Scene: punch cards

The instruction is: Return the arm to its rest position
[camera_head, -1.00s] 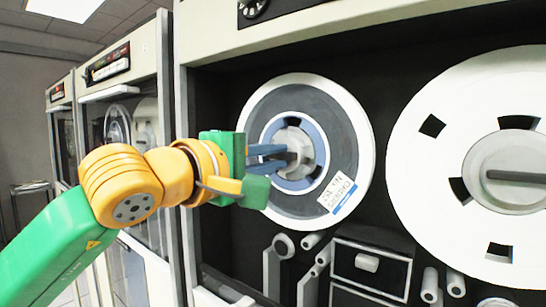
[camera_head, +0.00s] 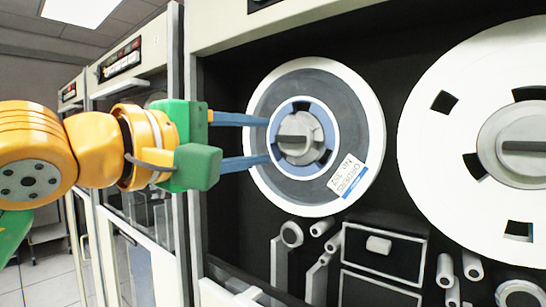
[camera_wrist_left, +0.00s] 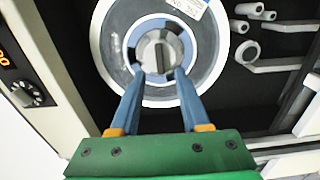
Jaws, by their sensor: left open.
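My left gripper (camera_head: 268,140) is open, its two blue fingers spread and pointing right toward the hub of the tape reel. In the left wrist view the fingers (camera_wrist_left: 158,88) are apart with nothing held between them, and the grey hub knob (camera_wrist_left: 158,52) shows beyond their tips. The tape reel (camera_head: 262,85) is grey with a white rim and a blue inner ring, mounted upright on the left spindle. Its label (camera_head: 349,177) has handwriting on it. The hub knob (camera_head: 296,140) shows in the head view too. My right gripper is not in view.
A large white reel (camera_head: 425,140) sits on the right spindle. Below are rollers (camera_head: 291,234) and a dark drawer-like block (camera_head: 385,245). The cabinet's pale frame post (camera_head: 187,240) stands left of the reel. More cabinets (camera_head: 128,75) stand to the left.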

